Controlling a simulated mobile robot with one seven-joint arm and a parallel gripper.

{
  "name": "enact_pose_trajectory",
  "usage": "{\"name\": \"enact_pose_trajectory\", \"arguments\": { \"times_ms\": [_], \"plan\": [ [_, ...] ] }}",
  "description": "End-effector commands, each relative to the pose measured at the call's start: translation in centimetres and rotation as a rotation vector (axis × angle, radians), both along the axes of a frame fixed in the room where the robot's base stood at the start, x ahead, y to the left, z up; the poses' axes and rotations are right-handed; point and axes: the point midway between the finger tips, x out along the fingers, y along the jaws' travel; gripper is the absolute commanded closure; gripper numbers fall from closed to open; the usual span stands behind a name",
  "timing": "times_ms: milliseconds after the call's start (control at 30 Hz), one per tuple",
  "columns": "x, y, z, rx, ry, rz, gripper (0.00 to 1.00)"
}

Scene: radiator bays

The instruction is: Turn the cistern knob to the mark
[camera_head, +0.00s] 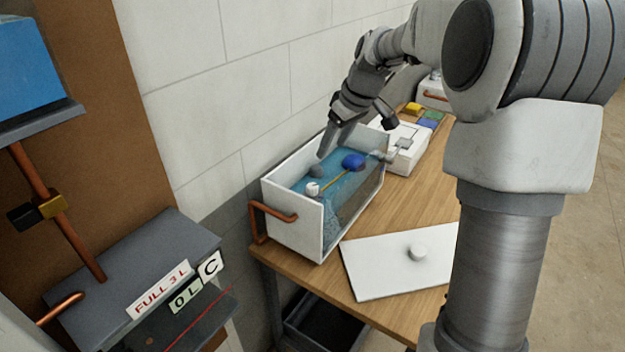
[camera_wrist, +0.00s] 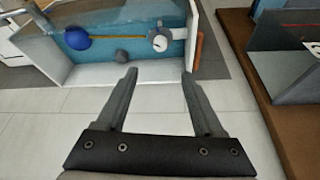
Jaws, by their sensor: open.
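The open cistern (camera_head: 292,236) is a white box with a clear front and blue water inside, standing on the wooden table. A white round knob (camera_head: 312,188) sits inside near its left end, at the end of a yellow rod. In the wrist view the knob (camera_wrist: 160,42) shows a small dark line on its face; a separate mark cannot be made out. A blue float ball (camera_head: 353,162) is on the rod, and a grey rounded piece (camera_head: 316,171) lies beside it. My gripper (camera_head: 325,152) is open and empty above the cistern, pointing down, apart from the knob.
A white lid (camera_head: 380,272) with a round handle lies on the table in front of the cistern. A copper pipe (camera_head: 258,222) loops at its left end. A white box (camera_head: 408,158) stands behind. The wall runs close behind.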

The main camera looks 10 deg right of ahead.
Motion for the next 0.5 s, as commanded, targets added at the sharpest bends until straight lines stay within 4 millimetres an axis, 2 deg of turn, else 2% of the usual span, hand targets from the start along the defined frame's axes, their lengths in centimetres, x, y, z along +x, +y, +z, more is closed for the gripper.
{"name": "enact_pose_trajectory", "arguments": {
  "times_ms": [500],
  "plan": [
    [3.4, 2.5, -10.3, 0.0, 0.006, 0.002, 0.31]
  ]
}}
